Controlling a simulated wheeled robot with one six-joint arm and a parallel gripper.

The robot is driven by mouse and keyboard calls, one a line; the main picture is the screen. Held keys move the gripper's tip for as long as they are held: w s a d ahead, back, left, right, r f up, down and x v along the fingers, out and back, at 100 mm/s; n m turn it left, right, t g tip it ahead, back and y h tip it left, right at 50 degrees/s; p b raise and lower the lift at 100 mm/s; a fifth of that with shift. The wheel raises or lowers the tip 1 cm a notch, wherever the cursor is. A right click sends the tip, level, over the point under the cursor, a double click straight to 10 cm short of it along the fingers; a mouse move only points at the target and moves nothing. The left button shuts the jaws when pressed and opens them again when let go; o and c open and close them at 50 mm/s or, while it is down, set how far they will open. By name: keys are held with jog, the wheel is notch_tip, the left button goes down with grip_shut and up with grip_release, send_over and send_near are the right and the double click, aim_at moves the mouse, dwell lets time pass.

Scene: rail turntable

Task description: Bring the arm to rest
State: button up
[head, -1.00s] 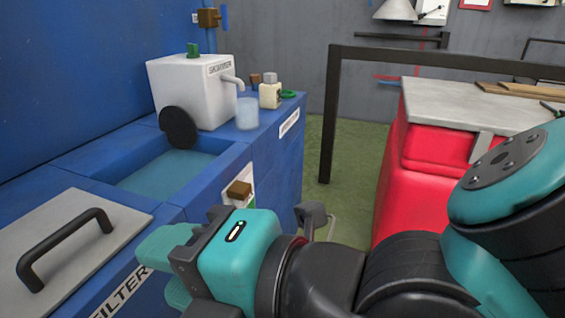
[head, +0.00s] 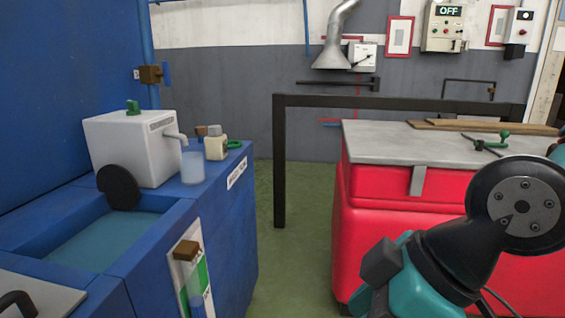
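My arm shows at the lower right of the head view, with a dark and teal wrist and a round grey joint cap. My gripper (head: 372,285) hangs at the bottom of the picture, in front of the red cabinet. I see its teal body and a dark block, but the fingers are mostly hidden or out of the picture. I cannot tell whether it is open or shut, and I see nothing held in it.
At left a blue bench (head: 228,235) holds a water basin (head: 105,240), a white skimmer box (head: 135,145), a cup (head: 193,167) and a bottle (head: 215,147).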

jog(key=s+d+r+m+g+h+p, duration=0.1)
jog(key=s+d+m+h+p, duration=0.1)
jog(key=d+m, duration=0.5)
notch_tip(320, 180, up, 25)
jog(key=p, duration=2.4)
jog(key=shift+a+f+n, duration=0.15)
jog(key=shift+a+n, duration=0.05)
jog(key=shift+n, duration=0.1)
jog(key=shift+s, duration=0.1)
